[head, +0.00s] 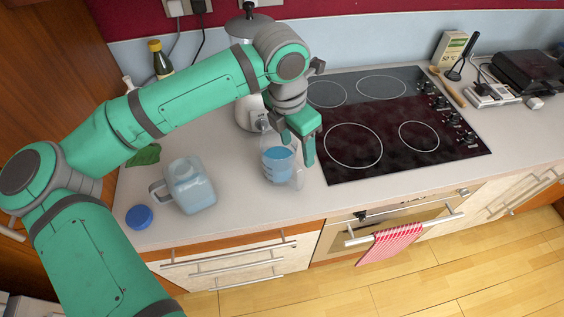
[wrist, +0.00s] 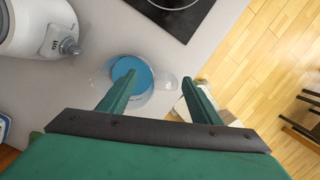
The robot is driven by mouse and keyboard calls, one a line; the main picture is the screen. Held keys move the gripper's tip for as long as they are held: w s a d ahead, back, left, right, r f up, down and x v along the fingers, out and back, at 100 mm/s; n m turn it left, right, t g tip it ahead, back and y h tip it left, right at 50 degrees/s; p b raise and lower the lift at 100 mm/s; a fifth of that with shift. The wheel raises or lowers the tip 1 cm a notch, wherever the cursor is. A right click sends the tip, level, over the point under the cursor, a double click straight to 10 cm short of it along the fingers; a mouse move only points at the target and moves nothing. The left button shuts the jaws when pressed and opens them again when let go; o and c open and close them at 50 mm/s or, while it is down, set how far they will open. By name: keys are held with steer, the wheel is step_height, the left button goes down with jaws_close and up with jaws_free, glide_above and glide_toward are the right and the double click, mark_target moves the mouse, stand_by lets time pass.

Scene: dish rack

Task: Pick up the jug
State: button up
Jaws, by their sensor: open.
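A clear jug with blue contents (head: 279,164) stands on the counter near its front edge, left of the hob. In the wrist view the jug (wrist: 134,76) shows from above, with a clear part, seemingly its handle, reaching right between the fingers. My gripper (head: 303,150) is open and points down at the jug's right side. In the wrist view the left finger of my gripper (wrist: 160,79) overlaps the blue part and the right finger is beyond the clear part. I cannot tell whether either finger touches.
A pale translucent handled container (head: 190,186) and a blue lid (head: 139,217) are to the left. A white appliance (head: 247,112) stands behind the jug. The black hob (head: 385,135) is to the right. A dark bottle (head: 160,60) stands at the back.

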mark_target(295, 184)
steer(key=shift+s+f+g+y, duration=0.2)
steer(key=shift+s+g+y, duration=0.2)
steer(key=shift+s+y, duration=0.3)
steer(key=shift+s+f, duration=0.35)
steer(key=shift+f, duration=0.15)
step_height(295, 184, down, 10)
steer(key=shift+w+d, duration=0.15)
steer(key=shift+c, duration=0.2)
steer(key=shift+d, duration=0.1)
jaws_close()
